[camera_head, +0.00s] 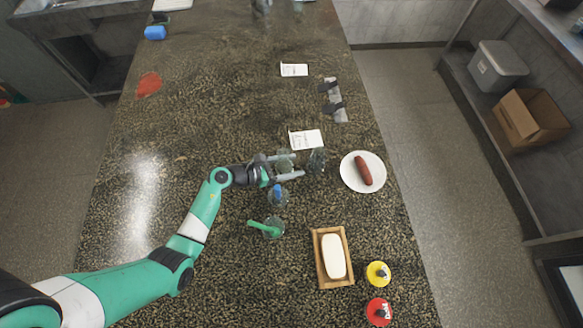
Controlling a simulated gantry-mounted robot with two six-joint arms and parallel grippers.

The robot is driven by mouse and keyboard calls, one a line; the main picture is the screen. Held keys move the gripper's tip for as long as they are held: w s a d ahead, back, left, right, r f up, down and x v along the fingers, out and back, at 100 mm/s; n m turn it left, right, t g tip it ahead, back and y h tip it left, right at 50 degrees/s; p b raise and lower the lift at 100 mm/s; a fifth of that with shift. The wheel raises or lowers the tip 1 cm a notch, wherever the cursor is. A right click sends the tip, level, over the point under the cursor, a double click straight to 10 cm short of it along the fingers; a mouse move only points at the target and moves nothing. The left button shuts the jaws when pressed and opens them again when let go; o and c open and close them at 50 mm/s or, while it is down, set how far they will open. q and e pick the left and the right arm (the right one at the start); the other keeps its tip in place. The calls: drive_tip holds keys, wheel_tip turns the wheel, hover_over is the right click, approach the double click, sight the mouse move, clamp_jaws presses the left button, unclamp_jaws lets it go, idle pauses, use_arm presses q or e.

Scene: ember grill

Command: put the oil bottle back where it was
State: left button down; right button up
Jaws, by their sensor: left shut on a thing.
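My left gripper (298,165) reaches in from the left over the middle of the counter. Its fingers are shut on a clear, greenish glass bottle (285,164), which looks like the oil bottle. The fingers and wrist partly hide it, and I cannot tell whether its base touches the counter. A second clear glass item (317,160) stands just right of the fingertips. My right gripper is not in view.
A white plate (348,178) with a sausage (363,170) lies to the right. Below the gripper are a blue-topped container (278,196), a glass with a green-handled tool (272,229), a wooden tray (320,262), and yellow (377,273) and red (378,311) bottles. White cards (306,139) lie above.

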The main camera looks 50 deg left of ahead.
use_arm(q)
drive_tip(key=shift+f, duration=0.65)
drive_tip(key=shift+f, duration=0.15)
drive_tip(key=shift+c, duration=1.9)
unclamp_jaws()
drive_tip(key=shift+s+r, duration=0.1)
drive_tip(key=shift+r, duration=0.15)
drive_tip(key=p+v, duration=0.2)
drive_tip(key=v, duration=0.9)
drive_tip(key=shift+s+a, duration=0.2)
drive_tip(key=shift+s, duration=0.15)
